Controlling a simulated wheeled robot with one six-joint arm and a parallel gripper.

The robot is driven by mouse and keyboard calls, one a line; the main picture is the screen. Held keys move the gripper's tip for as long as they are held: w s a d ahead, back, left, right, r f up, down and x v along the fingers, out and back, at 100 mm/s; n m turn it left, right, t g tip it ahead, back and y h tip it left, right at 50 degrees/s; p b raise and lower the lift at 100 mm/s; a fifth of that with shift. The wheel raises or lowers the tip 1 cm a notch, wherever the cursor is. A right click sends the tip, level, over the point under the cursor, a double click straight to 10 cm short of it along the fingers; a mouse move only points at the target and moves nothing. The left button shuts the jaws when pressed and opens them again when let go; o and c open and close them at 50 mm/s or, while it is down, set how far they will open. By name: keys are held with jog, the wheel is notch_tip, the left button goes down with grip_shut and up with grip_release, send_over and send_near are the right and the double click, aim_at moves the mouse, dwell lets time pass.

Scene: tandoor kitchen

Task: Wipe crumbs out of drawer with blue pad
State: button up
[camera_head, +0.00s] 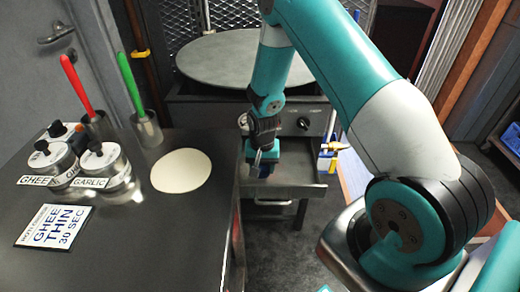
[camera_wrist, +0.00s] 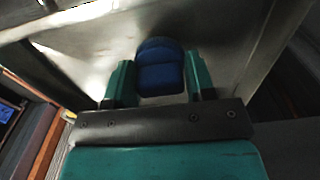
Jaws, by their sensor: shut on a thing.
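The blue pad (camera_wrist: 160,72) is between my gripper's two green fingers (camera_wrist: 160,84) in the wrist view, and my gripper is shut on it. In the head view, my gripper (camera_head: 262,160) reaches down over the open metal drawer (camera_head: 305,188), with the blue pad (camera_head: 266,170) showing dark at its tip near the drawer's left side. The drawer's pale floor (camera_wrist: 228,40) shows around the pad in the wrist view. I cannot tell whether the pad touches the floor. No crumbs can be made out in either view.
A stove with a large round griddle (camera_head: 235,60) stands above and behind the drawer. The dark counter (camera_head: 175,235) on the left holds a flat dough round (camera_head: 181,170), a garlic shaker (camera_head: 103,165), a ghee sign (camera_head: 55,226) and cups with a red and a green handle.

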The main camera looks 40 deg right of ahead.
jog(key=shift+r+p, duration=2.05)
jog(key=shift+r, duration=0.75)
jog(key=shift+r+p, duration=0.15)
jog(key=shift+p, duration=0.4)
